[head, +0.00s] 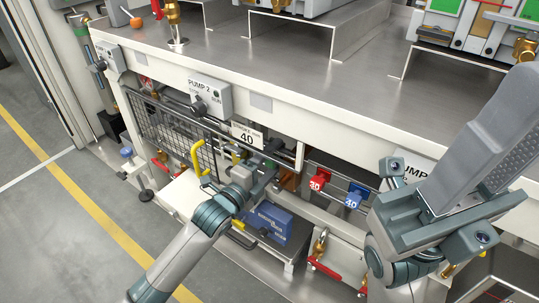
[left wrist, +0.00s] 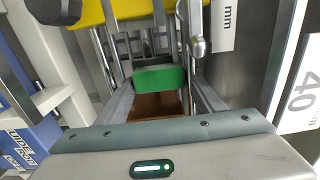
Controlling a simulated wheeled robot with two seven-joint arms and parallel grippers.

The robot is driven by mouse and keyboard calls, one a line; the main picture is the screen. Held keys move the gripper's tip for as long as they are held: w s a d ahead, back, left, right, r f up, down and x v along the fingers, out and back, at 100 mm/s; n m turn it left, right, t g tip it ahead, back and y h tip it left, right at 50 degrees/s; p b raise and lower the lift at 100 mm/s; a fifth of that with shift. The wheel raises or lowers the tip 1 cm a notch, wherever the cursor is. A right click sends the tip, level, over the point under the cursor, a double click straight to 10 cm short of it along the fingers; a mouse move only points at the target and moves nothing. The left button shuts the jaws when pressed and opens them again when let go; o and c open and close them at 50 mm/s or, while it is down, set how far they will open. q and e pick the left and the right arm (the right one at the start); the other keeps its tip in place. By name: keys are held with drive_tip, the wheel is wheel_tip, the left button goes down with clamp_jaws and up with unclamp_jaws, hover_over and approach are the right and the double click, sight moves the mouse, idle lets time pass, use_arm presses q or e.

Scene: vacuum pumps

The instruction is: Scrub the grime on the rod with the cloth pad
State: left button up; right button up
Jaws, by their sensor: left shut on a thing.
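My left gripper (head: 268,160) reaches under the bench into the pump bay, just below the "40" plate. In the left wrist view its grey fingers are shut on a brown block with a green face, which I take for the cloth pad (left wrist: 160,78). Bright metal rods (left wrist: 166,28) stand just beyond the green face. I cannot tell which rod carries the grime, or whether the pad touches it. In the head view the pad and the rod are hidden by my gripper and the bay's frame. My right arm is at the right; its gripper fingers do not show.
A yellow handle (head: 201,160) and a mesh guard (head: 165,128) are left of my gripper. The bench edge (head: 270,105) overhangs the bay. The floor at left is clear.

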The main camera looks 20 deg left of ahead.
idle(0.4)
use_arm(q)
drive_tip(key=shift+w+a, duration=0.45)
drive_tip(key=shift+a, duration=0.4)
drive_tip(key=shift+p, duration=0.3)
drive_tip(key=shift+s+d+p, duration=0.15)
drive_tip(key=shift+d+p, duration=0.3)
drive_tip(key=shift+d, duration=0.55)
drive_tip(key=shift+w+a+p, duration=0.2)
drive_tip(key=shift+w+a, duration=0.05)
drive_tip(key=shift+a, duration=0.2)
drive_tip(key=shift+w+a+p, duration=0.15)
drive_tip(key=shift+w+a, duration=0.05)
drive_tip(key=shift+a, duration=0.25)
drive_tip(key=shift+d, duration=0.1)
